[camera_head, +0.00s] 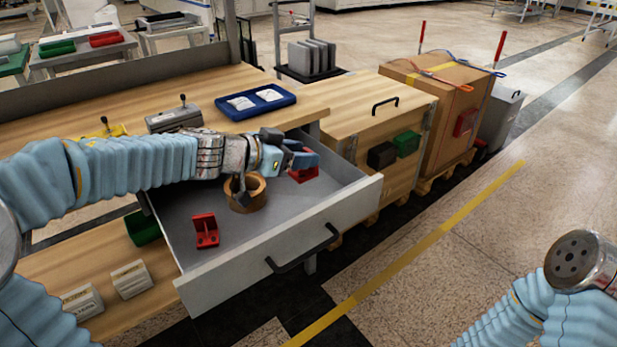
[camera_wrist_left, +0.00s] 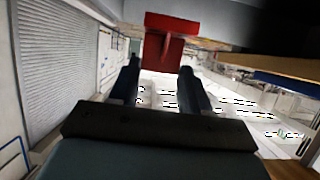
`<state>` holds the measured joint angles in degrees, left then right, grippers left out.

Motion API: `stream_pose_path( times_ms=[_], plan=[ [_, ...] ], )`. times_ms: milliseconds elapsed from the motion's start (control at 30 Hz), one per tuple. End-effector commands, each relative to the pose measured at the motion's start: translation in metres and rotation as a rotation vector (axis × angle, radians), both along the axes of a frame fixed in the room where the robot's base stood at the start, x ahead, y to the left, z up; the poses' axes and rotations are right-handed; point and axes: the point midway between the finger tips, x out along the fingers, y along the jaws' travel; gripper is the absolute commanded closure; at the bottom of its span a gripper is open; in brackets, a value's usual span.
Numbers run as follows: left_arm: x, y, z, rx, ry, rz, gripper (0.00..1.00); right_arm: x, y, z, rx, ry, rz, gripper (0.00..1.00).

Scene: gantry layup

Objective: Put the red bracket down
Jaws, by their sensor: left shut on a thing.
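My left gripper (camera_head: 300,160) is over the back right part of the open grey drawer (camera_head: 310,223) in the head view. It is shut on a red bracket (camera_head: 305,175), which shows just below and beside the fingers. In the left wrist view the red bracket (camera_wrist_left: 168,42) is at the fingertips, its plate across and its rib between them. A second red bracket (camera_head: 206,232) stands in the drawer at the front left. I cannot tell whether the held bracket touches the drawer floor. My right gripper is not in view.
A blue tray (camera_head: 256,101) with white packets and a grey box (camera_head: 173,117) are on the wooden bench top. The drawer floor between ring and front wall is clear.

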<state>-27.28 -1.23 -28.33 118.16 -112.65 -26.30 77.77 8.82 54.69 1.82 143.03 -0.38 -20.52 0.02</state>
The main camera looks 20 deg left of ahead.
Motion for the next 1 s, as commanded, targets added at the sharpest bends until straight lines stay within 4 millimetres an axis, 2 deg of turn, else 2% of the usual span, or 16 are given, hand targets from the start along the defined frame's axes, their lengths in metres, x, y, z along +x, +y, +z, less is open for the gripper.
stream_pose_path(
  times_ms=[33, 200, 367, 467, 500, 600, 967, 1000],
  plan=[
    [0.008, -0.006, -0.013, 0.002, 0.008, -0.003, 0.92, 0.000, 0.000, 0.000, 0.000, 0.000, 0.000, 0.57],
    [0.027, -0.017, -0.040, -0.001, 0.004, 0.000, 0.92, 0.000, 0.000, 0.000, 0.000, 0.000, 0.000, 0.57],
    [0.035, -0.022, -0.052, -0.001, -0.001, -0.001, 0.92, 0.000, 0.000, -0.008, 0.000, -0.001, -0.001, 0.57],
    [0.043, -0.027, -0.065, -0.001, 0.000, -0.002, 0.92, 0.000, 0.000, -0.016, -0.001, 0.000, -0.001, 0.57],
    [0.042, -0.026, -0.075, 0.000, 0.002, -0.001, 0.92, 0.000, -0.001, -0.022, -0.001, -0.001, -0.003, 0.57],
    [0.041, -0.025, -0.087, -0.001, 0.000, 0.000, 0.92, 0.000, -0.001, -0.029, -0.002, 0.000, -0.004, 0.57],
    [0.041, -0.025, -0.090, -0.002, -0.002, 0.000, 0.92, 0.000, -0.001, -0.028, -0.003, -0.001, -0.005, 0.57],
    [0.041, -0.025, -0.090, -0.001, -0.002, 0.000, 0.50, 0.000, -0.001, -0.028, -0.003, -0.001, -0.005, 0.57]
  ],
)
